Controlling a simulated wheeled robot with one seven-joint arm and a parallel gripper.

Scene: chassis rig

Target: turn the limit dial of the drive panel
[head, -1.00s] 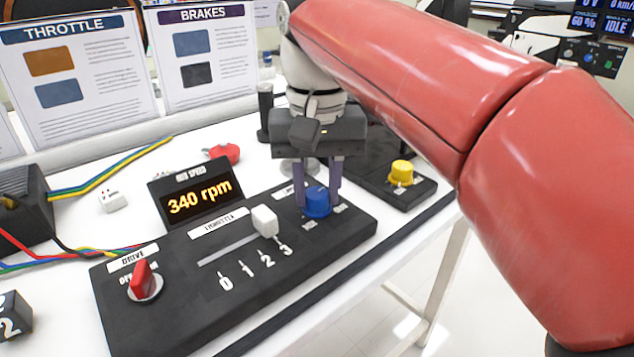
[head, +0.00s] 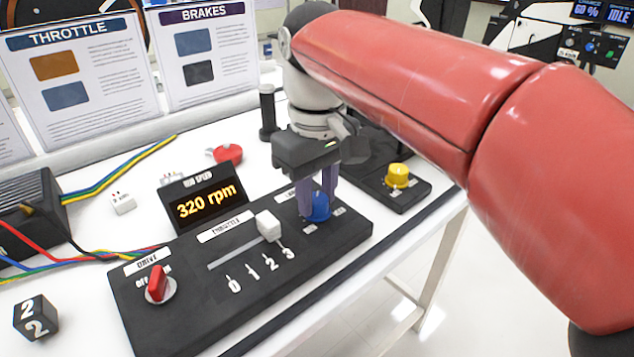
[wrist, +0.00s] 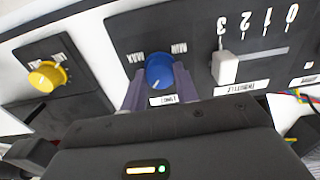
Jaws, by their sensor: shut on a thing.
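The drive panel (head: 190,318) is a black box on the white table. Its limit dial is a blue knob (head: 318,207) at the panel's right end, also seen in the wrist view (wrist: 159,71) between MAX and MIN labels. My gripper (head: 318,198) points down over the dial, its two purple fingers shut on the knob's sides. In the wrist view the fingers (wrist: 158,88) flank the knob, and its light pointer mark points down and slightly left. The fingers partly hide the knob in the head view.
The white throttle slider (head: 268,225) stands near 3, just left of the dial. A red drive switch (head: 157,284) is at the panel's left end. A yellow knob (head: 398,175) sits on another black box to the right. Coloured cables (head: 100,258) lie at left.

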